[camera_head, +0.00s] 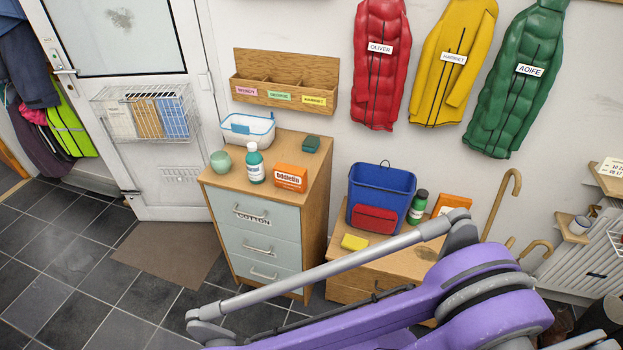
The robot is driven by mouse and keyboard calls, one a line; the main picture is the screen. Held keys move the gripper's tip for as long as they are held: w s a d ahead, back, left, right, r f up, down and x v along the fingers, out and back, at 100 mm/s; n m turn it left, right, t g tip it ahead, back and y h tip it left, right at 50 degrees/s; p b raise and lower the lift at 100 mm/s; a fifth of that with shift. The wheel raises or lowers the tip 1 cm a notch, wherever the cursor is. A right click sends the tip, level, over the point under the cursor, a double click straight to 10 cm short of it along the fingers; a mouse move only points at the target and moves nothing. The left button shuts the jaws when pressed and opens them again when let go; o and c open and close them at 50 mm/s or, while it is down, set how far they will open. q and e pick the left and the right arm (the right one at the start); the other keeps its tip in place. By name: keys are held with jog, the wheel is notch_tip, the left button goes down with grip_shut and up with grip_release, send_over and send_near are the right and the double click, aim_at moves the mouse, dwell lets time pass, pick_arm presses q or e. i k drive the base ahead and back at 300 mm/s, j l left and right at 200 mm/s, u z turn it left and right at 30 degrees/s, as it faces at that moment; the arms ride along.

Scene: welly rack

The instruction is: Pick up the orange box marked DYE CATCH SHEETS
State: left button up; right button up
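One orange box (291,178) with large white lettering, which does not read clearly as DYE CATCH SHEETS, stands on top of the wooden drawer cabinet (313,190), near its front right corner. A second orange box (452,203) stands on the low wooden bench (343,285), right of a dark green bottle. Its marking is too small to read and its lower part is hidden, so I cannot tell which box bears the name. A purple and grey arm of mine crosses the lower right. Neither gripper is in view.
A blue bin (381,194), red pouch (375,219) and yellow sponge (354,243) are on the bench.

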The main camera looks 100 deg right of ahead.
aim_at(287, 177)
jog(key=z, duration=3.2)
jog(key=i+j, duration=0.1)
jog(key=i, duration=1.35)
jog(key=l+z, duration=0.05)
